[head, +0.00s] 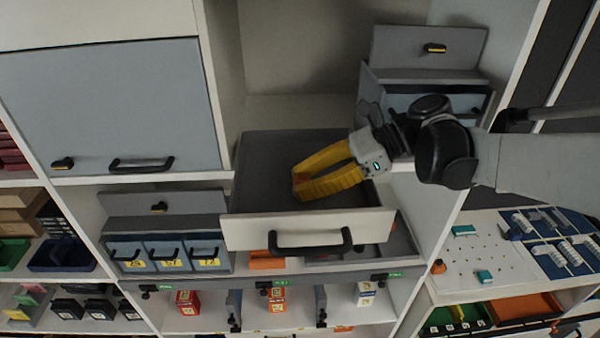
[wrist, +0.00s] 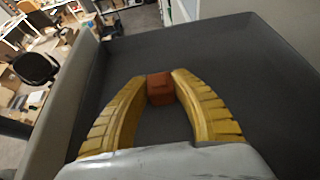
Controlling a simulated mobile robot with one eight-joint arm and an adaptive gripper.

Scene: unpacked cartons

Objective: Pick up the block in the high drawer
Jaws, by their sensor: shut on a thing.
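The high drawer (head: 262,233) is pulled open, with a pale front, a black handle and a dark grey inside. My gripper (head: 300,189) reaches down into it from the right with its yellow fingers. In the wrist view, my gripper (wrist: 160,88) is shut on a small reddish-brown block (wrist: 160,89), which sits between the fingertips. In the head view the block (head: 299,177) shows only as a small patch by the fingertips; the fingers hide most of it. I cannot tell whether the block touches the drawer floor.
Drawer walls surround the fingers; the wrist view shows a grey side wall (wrist: 52,120). A grey cabinet (head: 425,82) stands behind my wrist. A lower open drawer (head: 400,243) with orange items lies beneath. A pegboard table (head: 490,262) is at the right.

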